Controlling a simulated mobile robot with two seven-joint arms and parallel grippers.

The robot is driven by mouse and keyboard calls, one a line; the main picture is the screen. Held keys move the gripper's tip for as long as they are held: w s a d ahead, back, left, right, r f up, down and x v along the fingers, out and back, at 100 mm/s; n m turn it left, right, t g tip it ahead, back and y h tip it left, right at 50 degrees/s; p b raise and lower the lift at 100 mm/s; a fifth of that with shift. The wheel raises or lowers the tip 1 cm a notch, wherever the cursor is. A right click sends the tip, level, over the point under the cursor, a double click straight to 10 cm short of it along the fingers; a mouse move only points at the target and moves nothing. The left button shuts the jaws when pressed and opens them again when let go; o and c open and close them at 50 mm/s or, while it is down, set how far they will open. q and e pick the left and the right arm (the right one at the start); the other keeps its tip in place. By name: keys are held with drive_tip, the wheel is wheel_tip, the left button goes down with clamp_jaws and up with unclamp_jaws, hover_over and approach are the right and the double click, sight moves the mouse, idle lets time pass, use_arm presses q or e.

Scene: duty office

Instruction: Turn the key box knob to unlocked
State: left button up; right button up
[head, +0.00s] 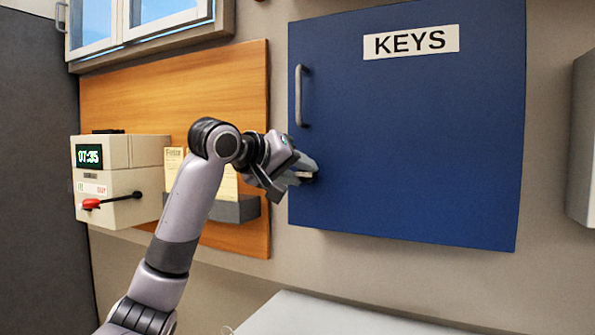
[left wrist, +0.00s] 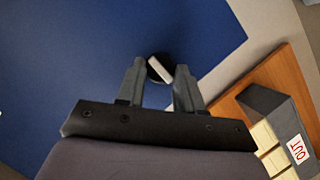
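The blue key box (head: 420,150) with a KEYS label hangs on the wall, its door closed. Its knob (left wrist: 160,69) shows in the left wrist view as a dark round disc with a light bar across it, tilted in the picture. My left gripper (head: 306,174) is at the lower left part of the door, and its fingers hide most of the knob in the head view. In the left wrist view the left gripper (left wrist: 156,78) is open, with one finger on each side of the knob. I cannot tell whether the fingers touch it. My right gripper is not in view.
A grey handle (head: 301,96) is on the door above my left gripper. To the left are a time clock (head: 115,180) with a red-tipped lever and a card rack (head: 236,209) on a wooden board (head: 180,90). A pale surface (head: 330,318) lies below.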

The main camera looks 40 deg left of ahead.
use_arm(q)
drive_tip(key=shift+c, duration=0.3)
drive_tip(key=m+y+p, duration=0.2)
drive_tip(key=m+p, duration=0.2)
drive_tip(key=d+m+g+y+p, duration=0.1)
drive_tip(key=m+y+p, duration=0.2)
drive_tip(key=m+p, duration=0.1)
drive_tip(key=m+g+y+p, duration=0.1)
drive_tip(key=m+y+p, duration=0.2)
drive_tip(key=m+p, duration=0.1)
drive_tip(key=shift+w+d, duration=0.25)
idle(0.6)
drive_tip(key=shift+f+m, duration=0.1)
drive_tip(key=shift+m, duration=0.2)
drive_tip(key=o, duration=1)
drive_tip(key=shift+o, duration=0.2)
